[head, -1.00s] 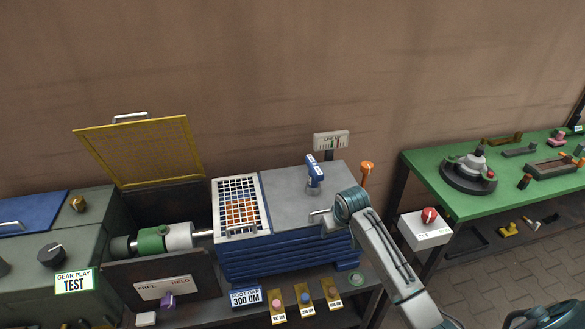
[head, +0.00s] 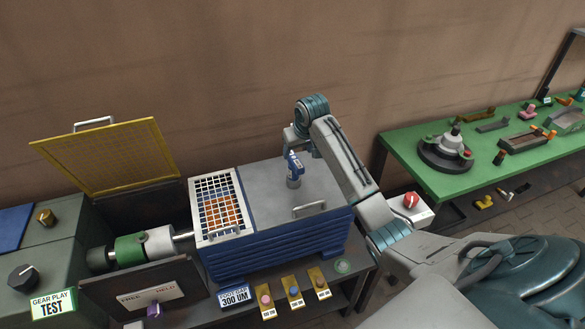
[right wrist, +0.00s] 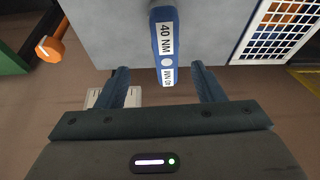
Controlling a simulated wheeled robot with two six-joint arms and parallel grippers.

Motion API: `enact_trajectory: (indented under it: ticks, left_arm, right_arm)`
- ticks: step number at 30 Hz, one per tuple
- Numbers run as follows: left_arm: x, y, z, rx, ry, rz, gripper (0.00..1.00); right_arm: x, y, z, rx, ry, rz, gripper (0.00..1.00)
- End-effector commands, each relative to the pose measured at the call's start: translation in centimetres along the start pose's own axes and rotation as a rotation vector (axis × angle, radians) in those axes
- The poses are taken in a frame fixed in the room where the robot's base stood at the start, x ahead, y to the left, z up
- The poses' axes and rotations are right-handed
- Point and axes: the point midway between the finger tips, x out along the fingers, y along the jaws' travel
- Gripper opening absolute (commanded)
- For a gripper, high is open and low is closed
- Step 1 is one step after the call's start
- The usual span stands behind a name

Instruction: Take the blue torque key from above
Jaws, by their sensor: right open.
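The blue torque key (head: 292,164) stands on the grey top of the blue-sided unit, with its white label visible. In the right wrist view the key (right wrist: 164,45) reads "40 NM". My right gripper (head: 291,146) is open at the upper end of the key. In the right wrist view its fingers (right wrist: 162,88) are on either side of the key's near end, with gaps and nothing held. My left gripper is out of view.
A white grid cover (head: 219,207) lies left of the key and a metal handle (head: 309,209) in front. A raised yellow mesh lid (head: 108,158) stands further left. An orange-headed lever (right wrist: 50,48) shows in the right wrist view. A green table (head: 400,142) stands at right.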

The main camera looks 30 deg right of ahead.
Motion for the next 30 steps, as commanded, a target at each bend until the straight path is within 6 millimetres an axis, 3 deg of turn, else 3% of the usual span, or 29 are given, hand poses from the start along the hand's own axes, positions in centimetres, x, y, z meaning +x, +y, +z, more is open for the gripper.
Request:
enact_trajectory:
  ticks: [7, 14, 19, 28, 30]
  left_arm:
    - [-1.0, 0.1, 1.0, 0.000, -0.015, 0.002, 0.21]
    - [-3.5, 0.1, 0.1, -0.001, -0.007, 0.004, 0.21]
    - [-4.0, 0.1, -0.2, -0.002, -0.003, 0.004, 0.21]
    - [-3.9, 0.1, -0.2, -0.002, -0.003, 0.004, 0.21]
    - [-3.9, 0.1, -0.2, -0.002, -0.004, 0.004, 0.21]
  right_arm:
    - [2.2, -0.1, 0.0, 0.000, -0.001, 0.000, 0.62]
    - [4.5, -0.9, 0.1, 0.001, -0.003, -0.002, 0.62]
    - [6.7, -0.8, 0.1, 0.000, -0.001, 0.000, 0.62]
    - [7.3, -0.8, 0.2, 0.000, 0.001, 0.001, 0.62]
    - [7.3, -0.8, 0.2, 0.000, 0.001, 0.001, 0.52]
